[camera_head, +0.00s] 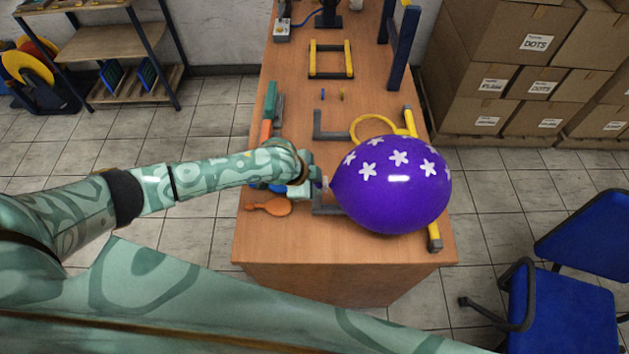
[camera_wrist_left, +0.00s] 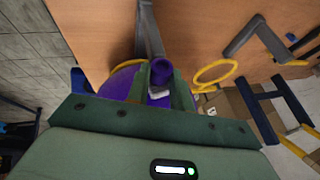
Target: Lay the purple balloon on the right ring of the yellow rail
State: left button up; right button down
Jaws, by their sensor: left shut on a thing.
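The inflated purple balloon (camera_head: 395,205) with white stars covers the near right part of the table. My left gripper (camera_head: 321,184) is shut on its neck, at the balloon's left end. The left wrist view shows the purple neck (camera_wrist_left: 161,70) between the fingers (camera_wrist_left: 160,88), with part of the balloon body (camera_wrist_left: 120,84) behind. The yellow rail (camera_head: 410,122) runs along the table's right side, its middle hidden by the balloon. One yellow ring (camera_head: 356,128) shows beyond the balloon; any nearer ring is hidden. I cannot tell whether the balloon touches the rail. My right gripper is not in view.
An orange uninflated balloon (camera_head: 270,207) lies near the table's left edge. A grey bracket (camera_head: 318,128) and a yellow-black frame (camera_head: 331,60) stand farther back. A dark blue frame (camera_head: 402,50) rises at the back right. A blue chair (camera_head: 560,315) stands right of the table (camera_head: 300,245).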

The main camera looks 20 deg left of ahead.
pick_arm(q)
jog(key=shift+f, duration=0.1)
jog(key=o, duration=1)
jog(key=p+v, duration=0.2)
jog(key=v, duration=1.4)
